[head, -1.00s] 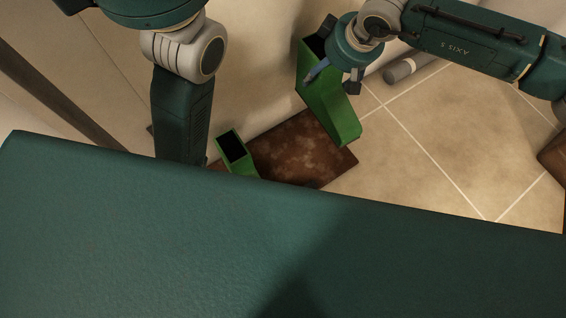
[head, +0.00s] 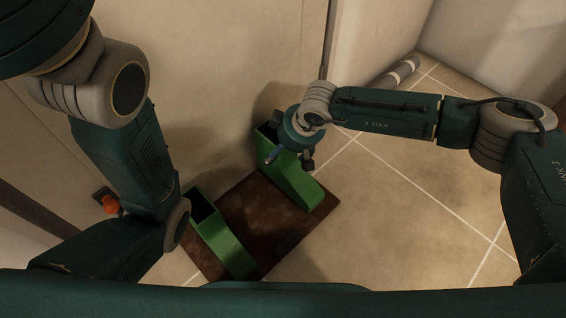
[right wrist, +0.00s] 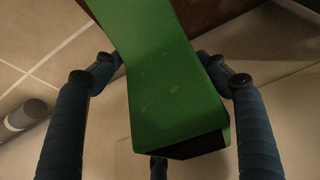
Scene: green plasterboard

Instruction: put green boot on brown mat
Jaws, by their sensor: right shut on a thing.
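One green boot (head: 288,178) is upright over the back right part of the brown mat (head: 250,212). Whether its sole touches the mat I cannot tell. My right gripper (head: 290,157) is shut on this boot near its shaft top. In the right wrist view the boot (right wrist: 168,85) fills the middle, with the gripper's blue fingers (right wrist: 160,70) on both sides and a strip of mat (right wrist: 212,11) behind. My left gripper is not visible.
A pale wall (head: 225,90) rises behind the mat. A grey cylinder (head: 398,72) lies on the tiles by the wall, also in the right wrist view (right wrist: 27,114). A small orange thing (head: 110,204) is at the left. Tiled floor (head: 400,215) right of the mat is clear.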

